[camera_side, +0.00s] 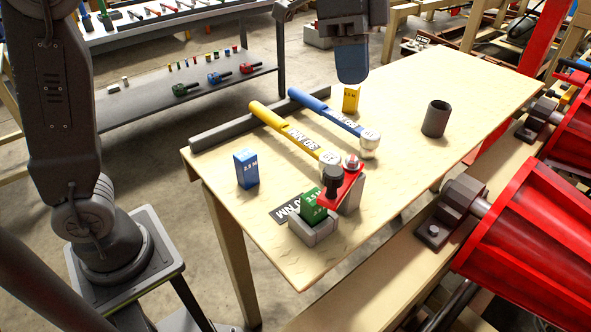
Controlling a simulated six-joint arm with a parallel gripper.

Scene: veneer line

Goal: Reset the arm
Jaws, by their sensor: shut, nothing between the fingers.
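My gripper (352,70) hangs at the top centre, above the far part of the wooden table (440,75). Its fingers are shut and empty, with the tip just above and near the yellow block (351,99) in the picture; I cannot tell the exact gap. A yellow-handled wrench (285,127) and a blue-handled wrench (325,110) lie side by side on the table. A blue block (246,168) stands upright at the left. A green block (312,207) sits in a grey holder (318,231) near the front corner.
A red bracket with a dark knob (333,180) stands beside the green block. A dark cup (436,119) stands at the right. A dark bar (222,126) lies along the left edge. Red rollers (530,225) are at the right.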

